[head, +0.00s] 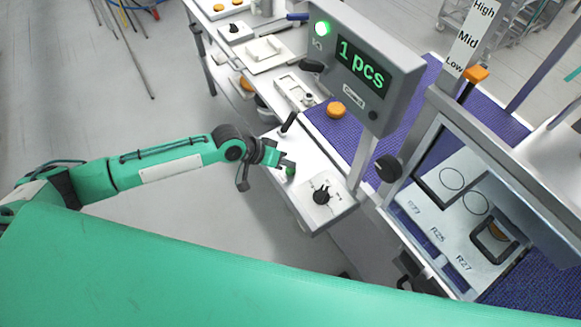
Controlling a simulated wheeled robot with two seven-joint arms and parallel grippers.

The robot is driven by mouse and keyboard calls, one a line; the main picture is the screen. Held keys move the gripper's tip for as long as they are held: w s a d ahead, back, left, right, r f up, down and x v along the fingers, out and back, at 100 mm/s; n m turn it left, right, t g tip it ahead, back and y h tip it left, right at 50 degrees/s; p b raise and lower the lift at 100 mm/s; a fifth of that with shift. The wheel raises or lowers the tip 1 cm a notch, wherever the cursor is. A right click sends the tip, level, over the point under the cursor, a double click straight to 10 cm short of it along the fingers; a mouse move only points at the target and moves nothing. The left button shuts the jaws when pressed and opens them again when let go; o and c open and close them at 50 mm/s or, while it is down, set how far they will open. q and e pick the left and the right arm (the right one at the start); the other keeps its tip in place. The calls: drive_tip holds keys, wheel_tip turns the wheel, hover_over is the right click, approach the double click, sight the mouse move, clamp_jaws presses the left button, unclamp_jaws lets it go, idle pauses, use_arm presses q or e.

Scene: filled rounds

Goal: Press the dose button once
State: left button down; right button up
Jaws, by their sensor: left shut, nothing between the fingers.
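A light grey control panel (308,218) stands in the middle of the head view. It carries a black rotary knob (321,193), a black lever (288,122) and a small green button (291,171). No label naming a dose button is readable. My left gripper (284,165) is shut and empty, right over the green button and partly hiding it. I cannot tell whether it touches the button or whether the button is pressed in. The display (362,66) behind reads "1 pcs", and a green lamp (322,28) on its housing is lit. My right gripper is out of view.
A framed station (430,110) with a black knob (387,168) stands to the right. An orange round piece (336,110) lies on the purple mat (333,129) behind the panel. A High/Mid/Low sign (468,40) is at upper right. Open floor lies left.

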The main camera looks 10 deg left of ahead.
sight(287, 170)
use_arm(q)
drive_tip(key=shift+r, duration=0.15)
wheel_tip(287, 170, up, 5)
drive_tip(key=p, duration=0.4)
drive_tip(key=shift+p, duration=0.35)
idle(0.4)
